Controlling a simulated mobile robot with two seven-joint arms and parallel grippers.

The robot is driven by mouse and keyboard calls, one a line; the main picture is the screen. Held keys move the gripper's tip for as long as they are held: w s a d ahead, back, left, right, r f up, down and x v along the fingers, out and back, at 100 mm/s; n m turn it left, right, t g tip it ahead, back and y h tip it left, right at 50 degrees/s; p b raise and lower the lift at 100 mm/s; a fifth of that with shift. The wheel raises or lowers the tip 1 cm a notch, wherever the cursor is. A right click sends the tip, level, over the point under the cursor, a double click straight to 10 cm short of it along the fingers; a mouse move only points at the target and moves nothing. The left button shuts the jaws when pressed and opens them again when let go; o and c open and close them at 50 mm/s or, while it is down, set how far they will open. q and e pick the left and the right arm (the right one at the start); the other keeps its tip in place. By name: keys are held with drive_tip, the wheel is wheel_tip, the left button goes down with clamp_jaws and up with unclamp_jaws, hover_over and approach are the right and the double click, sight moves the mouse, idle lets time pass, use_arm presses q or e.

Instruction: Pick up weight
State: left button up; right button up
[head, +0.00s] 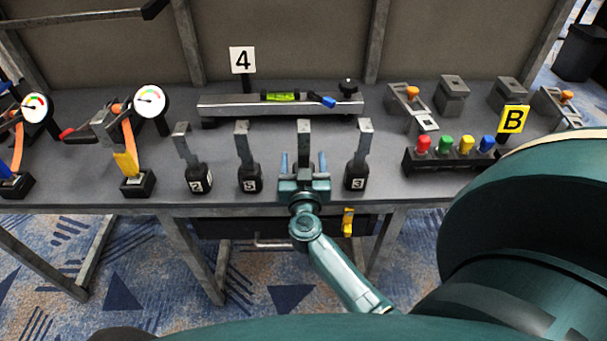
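Several weights stand in a row on the grey table, each with a black numbered block and an upright grey metal hook: weight 2 (197,177), weight 5 (249,178), an unreadable one in the middle (304,137) and weight 3 (356,176). My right gripper (304,163) is at the middle weight. Its two fingers are apart, one on each side of the grey hook, with gaps visible. My gripper hides this weight's block and number. My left gripper is not in view.
Behind the weights lies a grey beam (225,106) with a green level and a "4" sign (242,60). Dial gauges (150,100) stand left. A rack of coloured pegs (455,160) with a "B" sign (513,120) stands right. Other weights stand close beside my gripper.

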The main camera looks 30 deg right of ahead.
clamp_jaws()
drive_tip(key=shift+w+r, duration=0.1)
drive_tip(key=shift+r, duration=0.05)
idle(0.6)
